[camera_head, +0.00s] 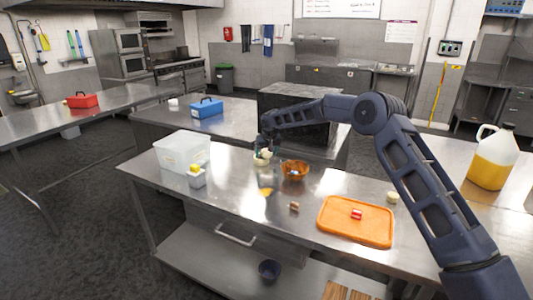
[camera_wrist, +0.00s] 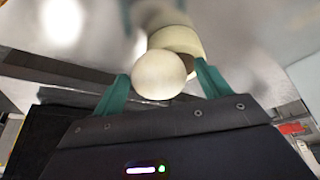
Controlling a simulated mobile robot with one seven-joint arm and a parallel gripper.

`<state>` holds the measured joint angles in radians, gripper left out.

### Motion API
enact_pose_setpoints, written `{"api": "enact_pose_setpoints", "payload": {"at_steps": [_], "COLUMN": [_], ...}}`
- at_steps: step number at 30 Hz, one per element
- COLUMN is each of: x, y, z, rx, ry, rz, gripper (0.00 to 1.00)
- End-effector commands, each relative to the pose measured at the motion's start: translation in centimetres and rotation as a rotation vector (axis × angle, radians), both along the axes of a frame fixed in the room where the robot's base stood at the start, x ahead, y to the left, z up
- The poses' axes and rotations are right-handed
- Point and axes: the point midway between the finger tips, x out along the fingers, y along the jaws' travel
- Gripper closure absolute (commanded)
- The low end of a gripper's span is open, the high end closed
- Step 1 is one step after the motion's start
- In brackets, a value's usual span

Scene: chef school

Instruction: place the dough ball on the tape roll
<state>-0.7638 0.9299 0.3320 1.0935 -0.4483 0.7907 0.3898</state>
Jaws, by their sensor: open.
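The dough ball (camera_wrist: 158,75) is a pale cream sphere between the tips of my two teal fingers in the wrist view. My gripper (camera_wrist: 161,70) is open, with a finger on each side of the ball. A cream cylinder that looks like the tape roll (camera_wrist: 185,40) is right behind the ball and partly hidden by it. The ball overlaps it in the picture; I cannot tell whether it rests fully on it. In the head view my gripper (camera_head: 265,147) is low over the counter, above the small pale ball and roll (camera_head: 260,160).
An amber bowl (camera_head: 295,170) stands just right of my gripper. A clear plastic bin (camera_head: 182,152) and a small white container with a yellow top (camera_head: 196,176) are to the left. An orange board (camera_head: 345,229) with a red item (camera_head: 356,214) lies at right front.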

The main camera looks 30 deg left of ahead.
Motion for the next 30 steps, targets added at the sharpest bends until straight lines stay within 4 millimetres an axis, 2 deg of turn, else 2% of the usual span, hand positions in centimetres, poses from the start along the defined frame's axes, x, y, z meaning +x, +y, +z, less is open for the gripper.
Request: {"api": "enact_pose_setpoints", "payload": {"at_steps": [4,8,21,25,30], "x": [0.0,-0.4,-2.6,-3.0,-3.2], "y": [0.0,-0.4,-2.6,-3.0,-3.3], "z": [0.5,1.9,9.3,10.6,11.3], "rx": [0.001,0.001,0.001,0.0,0.0], "ry": [-0.001,-0.001,-0.001,-0.001,0.0], "rz": [0.0,0.0,0.0,0.0,0.0], "gripper": [0.24,0.24,0.24,0.24,0.24]}}
